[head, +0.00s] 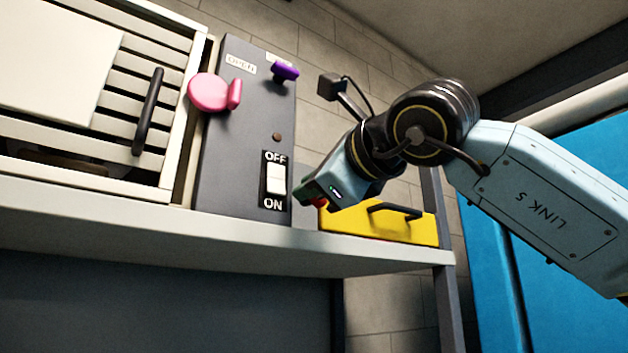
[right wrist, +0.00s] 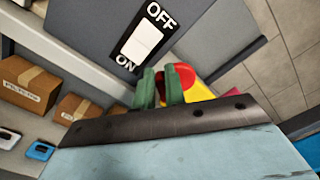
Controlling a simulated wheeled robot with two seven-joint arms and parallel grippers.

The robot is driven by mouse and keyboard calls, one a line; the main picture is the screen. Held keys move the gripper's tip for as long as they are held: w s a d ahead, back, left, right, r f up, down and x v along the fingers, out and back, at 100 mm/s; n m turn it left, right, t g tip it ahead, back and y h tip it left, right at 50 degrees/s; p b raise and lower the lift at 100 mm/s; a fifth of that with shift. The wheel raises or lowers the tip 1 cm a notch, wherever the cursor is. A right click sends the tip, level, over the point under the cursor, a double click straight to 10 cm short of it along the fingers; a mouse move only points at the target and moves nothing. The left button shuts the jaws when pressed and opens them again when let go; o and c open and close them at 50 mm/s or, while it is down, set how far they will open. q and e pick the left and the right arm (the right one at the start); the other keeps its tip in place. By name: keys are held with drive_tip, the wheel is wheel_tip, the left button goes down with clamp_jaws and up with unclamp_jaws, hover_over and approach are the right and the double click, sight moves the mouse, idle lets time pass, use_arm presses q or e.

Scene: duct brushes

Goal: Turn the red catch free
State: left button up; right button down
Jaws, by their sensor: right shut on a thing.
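The red catch (head: 319,202) shows as a small red patch at the fingertips of my right gripper (head: 307,194), by the lower right edge of the grey panel. In the right wrist view the rounded red catch (right wrist: 184,74) sits against the right one of my green fingers, in front of a yellow surface. My right gripper (right wrist: 160,86) is shut on it, and the fingers hide part of it. Whether the catch has turned cannot be told. My left gripper is not in view.
The grey panel (head: 232,160) carries a pink knob (head: 208,92), a purple knob (head: 285,70) and an OFF/ON switch (head: 276,180). A yellow box (head: 350,222) with a black handle stands on the shelf (head: 150,217). Cardboard boxes (right wrist: 30,82) show in the wrist view.

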drive_tip(key=shift+f+n+p, duration=0.1)
drive_tip(key=shift+f+n, duration=0.1)
drive_tip(key=shift+n, duration=0.95)
drive_tip(key=shift+f+n+p, duration=0.15)
drive_tip(key=shift+f+n, duration=0.05)
drive_tip(key=shift+n, duration=1)
drive_tip(key=shift+f+n+p, duration=0.1)
drive_tip(key=shift+f+n, duration=0.1)
drive_tip(key=shift+n, duration=0.95)
drive_tip(key=c, duration=1.5)
unclamp_jaws()
drive_tip(key=shift+w, duration=0.1)
drive_tip(key=shift+o, duration=0.2)
drive_tip(key=shift+r, duration=0.1)
drive_tip(key=b+v, duration=0.4)
drive_tip(key=v, duration=0.9)
drive_tip(key=shift+s, duration=0.25)
